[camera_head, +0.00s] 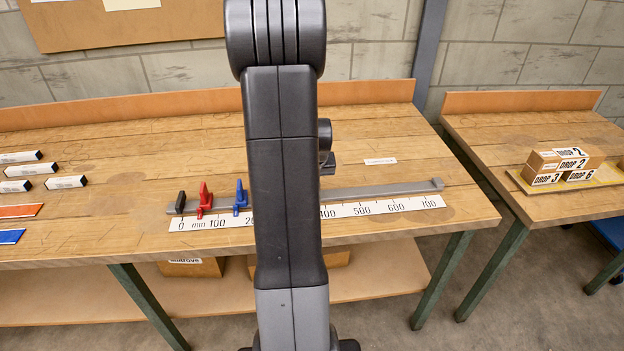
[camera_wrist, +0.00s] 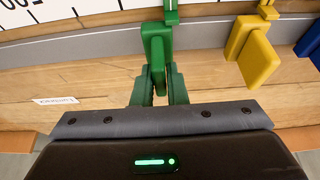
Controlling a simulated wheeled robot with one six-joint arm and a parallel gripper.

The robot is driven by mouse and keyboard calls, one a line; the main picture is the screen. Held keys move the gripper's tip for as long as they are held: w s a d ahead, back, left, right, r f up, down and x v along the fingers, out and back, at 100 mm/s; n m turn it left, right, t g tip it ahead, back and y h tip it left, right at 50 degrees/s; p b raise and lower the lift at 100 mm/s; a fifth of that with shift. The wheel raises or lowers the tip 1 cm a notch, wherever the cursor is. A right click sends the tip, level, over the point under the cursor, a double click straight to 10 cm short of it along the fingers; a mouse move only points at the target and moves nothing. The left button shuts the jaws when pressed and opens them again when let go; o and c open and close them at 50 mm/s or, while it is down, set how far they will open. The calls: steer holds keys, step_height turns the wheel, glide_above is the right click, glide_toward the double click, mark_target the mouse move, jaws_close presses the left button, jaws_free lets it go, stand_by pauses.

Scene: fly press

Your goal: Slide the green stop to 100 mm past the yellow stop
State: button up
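The green stop (camera_wrist: 157,45) stands on the grey rail (camera_wrist: 205,35) in the wrist view. My gripper (camera_wrist: 158,75) has its two green fingers on either side of the stop's upright tab, closed against it as far as I can see. The yellow stop (camera_wrist: 256,50) is to the right of the green stop in this view, with a clear gap between them. In the head view, my arm hides the green and yellow stops. The rail (camera_head: 385,192) shows there with the printed scale (camera_head: 400,206) in front, marked from 0 to 700 mm.
The blue stop (camera_head: 240,197) and red stop (camera_head: 204,199) sit left of my arm, near the low end, with a black end piece (camera_head: 180,202). Labelled blocks (camera_head: 65,182) lie at far left. DROP boxes (camera_head: 565,165) stand on the right table. The rail right of my arm is clear.

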steer(key=o, duration=0.3)
steer(key=shift+o, duration=0.2)
steer(key=v, duration=1.3)
steer(key=shift+s+r, duration=0.2)
steer(key=shift+r, duration=0.1)
steer(key=shift+f, duration=0.1)
steer(key=x, duration=1.3)
steer(key=shift+w+f, duration=0.2)
steer(key=shift+f, duration=0.05)
steer(key=shift+s, duration=0.1)
